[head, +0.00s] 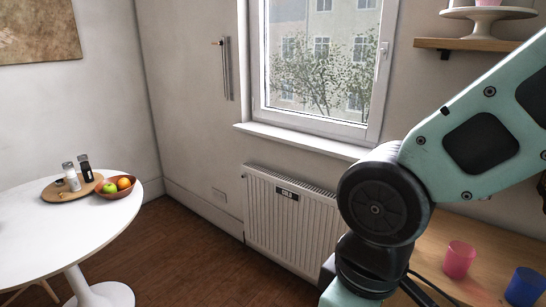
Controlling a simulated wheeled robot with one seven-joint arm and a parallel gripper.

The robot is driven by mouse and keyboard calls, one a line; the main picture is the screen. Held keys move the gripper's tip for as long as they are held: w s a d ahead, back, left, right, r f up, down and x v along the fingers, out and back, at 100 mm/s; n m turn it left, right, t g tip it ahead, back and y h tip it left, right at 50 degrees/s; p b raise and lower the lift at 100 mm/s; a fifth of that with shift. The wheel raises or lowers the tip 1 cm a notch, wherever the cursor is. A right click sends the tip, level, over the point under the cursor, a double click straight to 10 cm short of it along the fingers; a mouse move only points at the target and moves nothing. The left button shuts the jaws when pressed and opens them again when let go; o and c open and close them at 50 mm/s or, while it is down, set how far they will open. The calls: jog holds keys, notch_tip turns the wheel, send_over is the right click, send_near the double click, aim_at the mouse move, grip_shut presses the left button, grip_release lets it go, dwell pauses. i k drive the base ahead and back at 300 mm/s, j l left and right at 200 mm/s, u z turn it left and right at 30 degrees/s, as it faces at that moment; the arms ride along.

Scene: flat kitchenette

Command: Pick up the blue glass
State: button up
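In the head view, a blue glass (524,287) stands upright on the wooden counter at the bottom right, partly cut off by the picture's right edge. A pink glass (458,260) stands upright to its left, with a gap between them. My arm crosses the right side of the view, in front of part of the counter. My gripper is not in view, so its state and its distance from the blue glass do not show.
The wooden counter (450,232) runs along the right. A radiator (290,220) is under the window. A white round table (45,225) at left bears a wooden board (52,192) with two shakers, and a fruit bowl (108,193). The brown floor between is clear.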

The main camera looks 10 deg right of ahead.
aim_at(518, 295)
jog(key=z, duration=1.6)
jog(key=j+z, duration=0.1)
jog(key=j, duration=1.15)
